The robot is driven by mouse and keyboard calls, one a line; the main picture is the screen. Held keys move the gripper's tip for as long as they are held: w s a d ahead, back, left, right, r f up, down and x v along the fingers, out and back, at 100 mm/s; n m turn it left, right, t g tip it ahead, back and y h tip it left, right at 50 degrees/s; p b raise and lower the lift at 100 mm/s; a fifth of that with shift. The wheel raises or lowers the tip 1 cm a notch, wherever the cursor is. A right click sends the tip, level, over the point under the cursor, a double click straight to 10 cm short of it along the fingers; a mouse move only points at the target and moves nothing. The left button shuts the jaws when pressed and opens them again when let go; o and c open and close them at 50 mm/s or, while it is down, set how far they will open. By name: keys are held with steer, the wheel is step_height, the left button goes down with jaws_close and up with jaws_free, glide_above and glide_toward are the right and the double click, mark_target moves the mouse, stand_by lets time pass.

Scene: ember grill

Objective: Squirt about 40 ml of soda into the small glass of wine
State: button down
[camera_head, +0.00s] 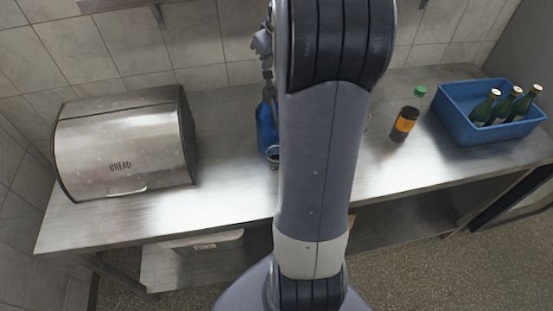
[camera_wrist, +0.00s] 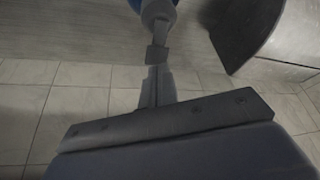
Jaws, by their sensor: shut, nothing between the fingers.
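A blue soda siphon (camera_head: 267,128) stands upright on the steel counter, partly hidden behind my arm. A small round rim (camera_head: 272,153), perhaps a glass, shows just in front of its base; its contents cannot be made out. In the wrist view my gripper (camera_wrist: 157,55) is shut and empty, its fingertips close to the siphon's grey head (camera_wrist: 158,12). Whether they touch it I cannot tell. In the head view my arm hides most of the gripper.
A steel bread box (camera_head: 122,150) stands at the left of the counter (camera_head: 228,190). At the right are a dark bottle with an orange label and green cap (camera_head: 405,122) and a blue crate (camera_head: 462,118) with green bottles. A tiled wall is close behind.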

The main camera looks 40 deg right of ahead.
steer(key=shift+f, duration=0.15)
stand_by(0.4)
steer(key=shift+f+b, duration=0.9)
steer(key=shift+f, duration=0.15)
steer(key=shift+r, duration=0.1)
stand_by(0.8)
step_height(320, 180, up, 5)
steer(key=p, duration=0.3)
steer(key=shift+r, duration=0.1)
stand_by(0.4)
